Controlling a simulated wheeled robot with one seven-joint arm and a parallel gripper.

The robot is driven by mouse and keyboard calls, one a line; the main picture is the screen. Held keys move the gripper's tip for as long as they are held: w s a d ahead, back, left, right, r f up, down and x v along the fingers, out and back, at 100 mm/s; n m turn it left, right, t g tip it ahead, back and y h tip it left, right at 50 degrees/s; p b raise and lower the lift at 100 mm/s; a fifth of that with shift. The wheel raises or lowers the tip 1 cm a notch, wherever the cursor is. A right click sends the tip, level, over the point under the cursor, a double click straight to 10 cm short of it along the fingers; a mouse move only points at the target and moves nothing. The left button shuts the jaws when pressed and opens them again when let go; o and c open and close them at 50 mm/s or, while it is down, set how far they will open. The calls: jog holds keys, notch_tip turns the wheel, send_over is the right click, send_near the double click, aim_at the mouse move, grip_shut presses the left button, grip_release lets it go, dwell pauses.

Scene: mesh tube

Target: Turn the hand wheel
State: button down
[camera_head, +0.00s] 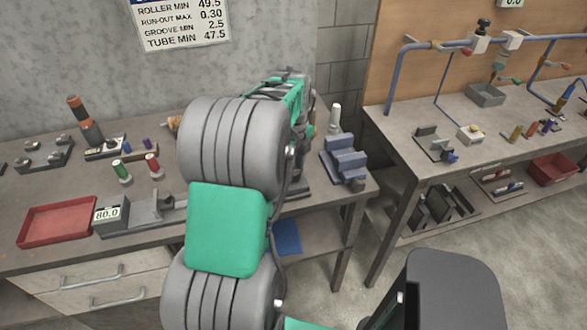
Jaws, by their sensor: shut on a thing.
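My green and grey arm rises through the middle of the picture and reaches over the left bench (60,232). Its far end lies behind its own large grey joints, so my gripper and anything in it are hidden. I cannot make out a hand wheel for certain. A device with an "80.0" display (110,213) and a grey metal slide beside it sits at the bench's front edge, left of my arm; it runs behind the arm. A dark strip (296,194) shows on the bench right of the arm.
A blue vise-like block (345,160) stands at the left bench's right end. A red tray (56,222), red and green handled plugs and metal fixtures lie left. The right bench (395,120) carries blue pipework (395,70), a grey bin and small parts. A gap separates the benches.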

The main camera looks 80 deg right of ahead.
aim_at(294, 171)
jog(key=shift+s, duration=0.1)
jog(key=c, duration=1.2)
grip_release()
jog(key=shift+s, duration=0.1)
jog(key=o, duration=0.3)
jog(key=shift+r, duration=0.1)
notch_tip(294, 171, up, 8)
jog(key=shift+f+b, duration=0.15)
jog(key=shift+b, duration=0.35)
